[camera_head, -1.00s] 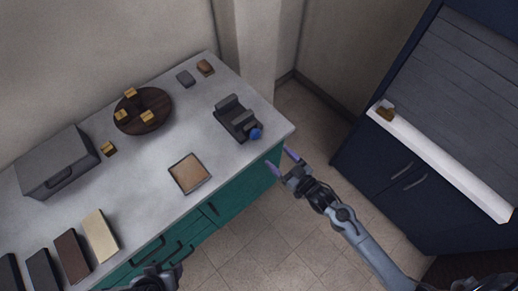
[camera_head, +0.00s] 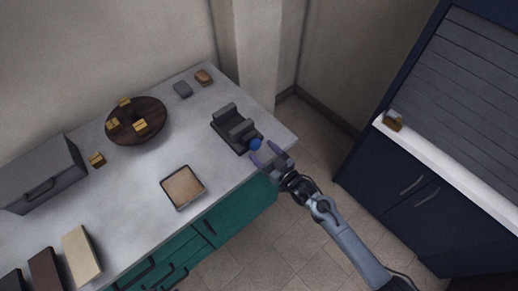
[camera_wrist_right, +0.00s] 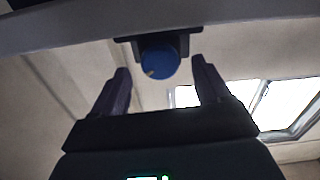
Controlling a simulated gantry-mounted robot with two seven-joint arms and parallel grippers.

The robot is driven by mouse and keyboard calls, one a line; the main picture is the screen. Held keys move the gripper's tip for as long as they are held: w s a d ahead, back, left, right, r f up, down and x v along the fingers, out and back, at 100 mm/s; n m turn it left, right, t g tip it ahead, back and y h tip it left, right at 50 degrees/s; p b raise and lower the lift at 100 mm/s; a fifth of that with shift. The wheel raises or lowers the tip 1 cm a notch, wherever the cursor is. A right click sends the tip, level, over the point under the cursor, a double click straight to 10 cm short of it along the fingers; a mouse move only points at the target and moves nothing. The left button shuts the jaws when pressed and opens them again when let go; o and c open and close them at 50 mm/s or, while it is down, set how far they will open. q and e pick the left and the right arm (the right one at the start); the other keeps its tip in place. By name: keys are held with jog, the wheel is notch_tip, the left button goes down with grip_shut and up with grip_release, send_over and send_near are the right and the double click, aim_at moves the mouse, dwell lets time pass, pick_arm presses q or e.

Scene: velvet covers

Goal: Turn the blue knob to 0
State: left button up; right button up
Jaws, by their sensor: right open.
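The blue knob (camera_head: 256,144) is on the front end of a dark grey device (camera_head: 234,128) near the right end of the counter. My right gripper (camera_head: 264,153) is at the counter's edge, very close to the knob, with its purple-grey fingers pointing at it. In the right wrist view the knob (camera_wrist_right: 160,62) sits ahead between the two open fingers (camera_wrist_right: 158,88), near and beyond their tips, with a small yellowish mark at its lower left. Whether the fingers touch it cannot be told. No number scale is readable. My left gripper is out of view.
A brown-topped square tray (camera_head: 183,187) lies left of the device. A round dark wooden tray (camera_head: 150,108) with golden blocks, a grey case (camera_head: 42,172) and upright-coloured slabs (camera_head: 81,254) lie further left. A dark blue cabinet (camera_head: 390,165) stands right across open floor.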

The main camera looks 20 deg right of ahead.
aim_at(255, 144)
jog(key=shift+x, duration=1.35)
jog(key=c, duration=1)
jog(key=shift+c, duration=0.2)
jog(key=shift+n, duration=0.3)
